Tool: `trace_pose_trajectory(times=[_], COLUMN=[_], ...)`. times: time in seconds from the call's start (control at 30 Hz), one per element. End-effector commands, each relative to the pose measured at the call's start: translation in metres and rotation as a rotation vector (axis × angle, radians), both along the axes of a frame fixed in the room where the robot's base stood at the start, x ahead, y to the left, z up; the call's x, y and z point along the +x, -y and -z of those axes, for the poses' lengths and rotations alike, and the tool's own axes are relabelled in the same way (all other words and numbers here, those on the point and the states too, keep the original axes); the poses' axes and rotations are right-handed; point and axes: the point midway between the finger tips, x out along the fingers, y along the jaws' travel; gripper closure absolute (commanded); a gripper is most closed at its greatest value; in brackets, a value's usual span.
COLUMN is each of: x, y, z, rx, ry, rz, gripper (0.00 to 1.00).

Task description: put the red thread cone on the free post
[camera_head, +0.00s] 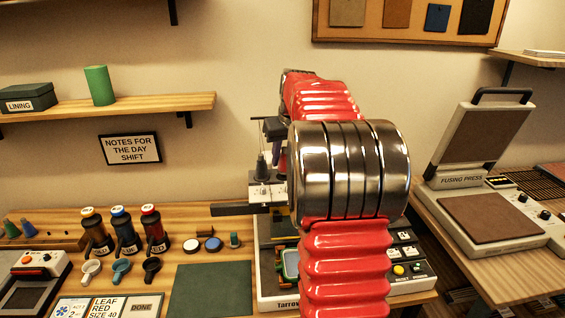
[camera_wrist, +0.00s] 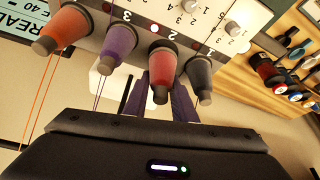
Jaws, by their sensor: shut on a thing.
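The red thread cone (camera_wrist: 162,72) sits between the two fingers of my gripper (camera_wrist: 163,92) in the wrist view, and the gripper is shut on it. It is in line with an orange cone (camera_wrist: 64,30), a purple cone (camera_wrist: 118,44) and a dark grey cone (camera_wrist: 200,72) at the numbered panel (camera_wrist: 155,18). I cannot tell whether the red cone's base is on a post; its far end is hidden. In the head view my arm covers most of the machine (camera_head: 270,302), and a grey cone (camera_head: 262,168) shows beside it.
On the bench left of the machine stand brown, blue and red bottles (camera_head: 152,230), small cups (camera_head: 121,268) and a green mat (camera_head: 211,288). A fusing press (camera_head: 490,218) stands on the right table. A shelf (camera_head: 140,104) is on the wall. The neighbouring cones are close to my fingers.

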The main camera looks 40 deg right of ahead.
Motion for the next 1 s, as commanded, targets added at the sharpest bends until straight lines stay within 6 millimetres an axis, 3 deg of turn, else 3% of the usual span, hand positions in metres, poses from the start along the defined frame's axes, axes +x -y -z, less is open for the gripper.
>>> trace_pose_trajectory(times=[0.13, 0.5, 0.53, 0.8, 1.0], x=[-0.001, -0.001, -0.001, -0.001, -0.001], y=[0.0, 0.0, 0.0, 0.001, 0.001], z=[0.016, 0.019, 0.02, 0.019, 0.019], rx=[0.002, 0.001, 0.001, 0.001, 0.001], ry=[-0.001, -0.001, -0.001, -0.001, -0.001], rz=[0.001, 0.001, 0.001, 0.001, 0.001], gripper=[0.97, 0.97, 0.75, 0.56, 0.56])
